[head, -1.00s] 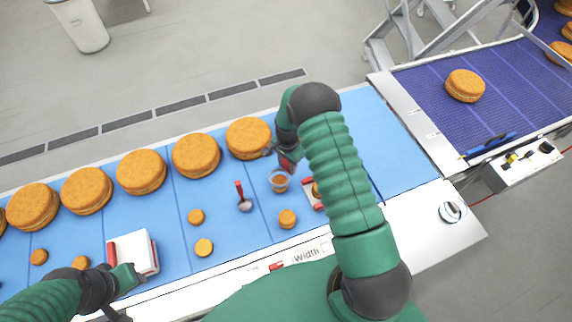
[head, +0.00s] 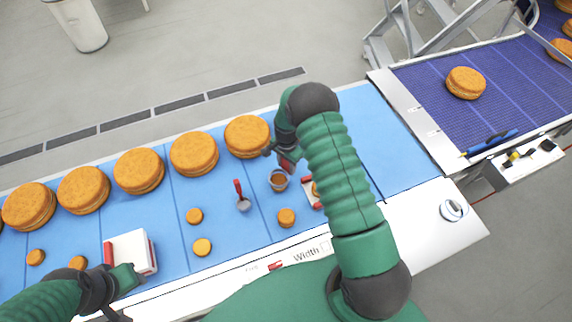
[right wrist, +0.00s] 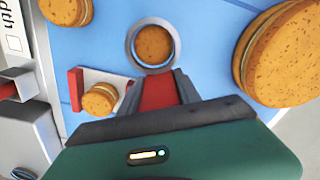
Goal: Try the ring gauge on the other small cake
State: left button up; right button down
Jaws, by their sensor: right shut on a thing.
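My right gripper (right wrist: 158,92) is shut on the red handle of the ring gauge (right wrist: 130,42), a grey ring. In the right wrist view a small round cake (right wrist: 154,43) shows inside the ring, with a gap around it. The ring and this cake (head: 279,182) also show in the head view, just below my right gripper (head: 287,163). I cannot tell whether the ring is down around the cake or just above it. Another small cake (head: 287,217) lies nearer me, apart from the ring. My left gripper (head: 122,278) is beside a white, red-edged box (head: 130,252); its jaws are unclear.
A small cake (right wrist: 100,99) sits on a white, red-edged holder (right wrist: 75,88) beside the ring. A red-handled tool (head: 242,200) lies left of it. Large cakes (head: 194,154) line the belt's far side. More small cakes (head: 195,216) lie left. The blue belt (head: 395,150) is clear at right.

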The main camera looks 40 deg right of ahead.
jog(key=shift+d+f, duration=0.1)
jog(key=shift+f, duration=0.15)
jog(key=shift+a+f+b, duration=0.2)
jog(key=shift+f+b, duration=0.05)
jog(key=shift+b, duration=0.15)
jog(key=shift+d, duration=0.1)
dwell(0.6)
jog(key=shift+r+p, duration=1.8)
jog(key=shift+r, duration=1.1)
